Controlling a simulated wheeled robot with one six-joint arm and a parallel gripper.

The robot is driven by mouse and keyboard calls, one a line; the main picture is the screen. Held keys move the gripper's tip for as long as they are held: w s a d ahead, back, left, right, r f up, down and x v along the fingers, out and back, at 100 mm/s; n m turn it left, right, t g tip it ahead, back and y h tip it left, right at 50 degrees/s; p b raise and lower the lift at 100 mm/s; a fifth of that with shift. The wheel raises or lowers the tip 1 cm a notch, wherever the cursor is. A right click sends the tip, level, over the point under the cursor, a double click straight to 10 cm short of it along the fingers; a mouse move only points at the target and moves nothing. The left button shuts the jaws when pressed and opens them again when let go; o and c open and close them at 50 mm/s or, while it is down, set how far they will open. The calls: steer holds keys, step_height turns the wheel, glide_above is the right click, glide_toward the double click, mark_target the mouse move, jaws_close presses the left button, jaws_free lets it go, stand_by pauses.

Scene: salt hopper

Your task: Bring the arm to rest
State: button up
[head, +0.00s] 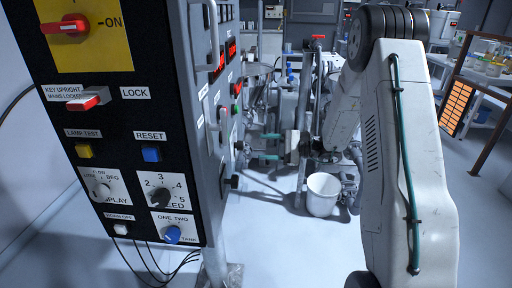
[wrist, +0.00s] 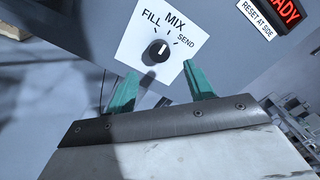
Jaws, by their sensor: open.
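My arm (head: 405,150) comes in from the right of the head view, bends at a raised elbow and reaches forward. My gripper (head: 267,146) has two teal fingers, spread apart with nothing between them. In the wrist view the gripper (wrist: 160,72) is open, its fingertips at the lower edge of a white dial plate. The black knob (wrist: 159,50) on that plate is in full view beyond the fingers. Its white mark seems to point toward MIX, between FILL and SEND. I cannot tell how far the fingertips stand from the panel.
A black control panel (head: 150,112) with switches and knobs stands close on the left, with its grey side (head: 212,130) facing the gripper. A white bucket (head: 322,194) stands on the floor below my forearm. A rack (head: 480,85) is at the right.

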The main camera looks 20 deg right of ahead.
steer(key=shift+s+d, duration=0.15)
steer(key=shift+d, duration=0.15)
steer(key=s+a+r+n+g+h, duration=0.1)
steer(key=s+a+n+g+h, duration=0.25)
steer(key=s, duration=0.55)
steer(key=s+a+r+n+g+h, duration=0.1)
steer(key=s+a+n+g, duration=0.1)
steer(key=s+a+g, duration=0.45)
steer(key=s+r+n+t+h, duration=0.1)
steer(key=s+r+n+h, duration=0.3)
steer(key=s, duration=0.6)
steer(key=s+r+n+t+h, duration=0.1)
steer(key=s+r+n+h, duration=0.4)
steer(key=s, duration=0.6)
step_height(320, 180, up, 3)
steer(key=shift+s+h, duration=0.3)
steer(key=shift+h, duration=0.75)
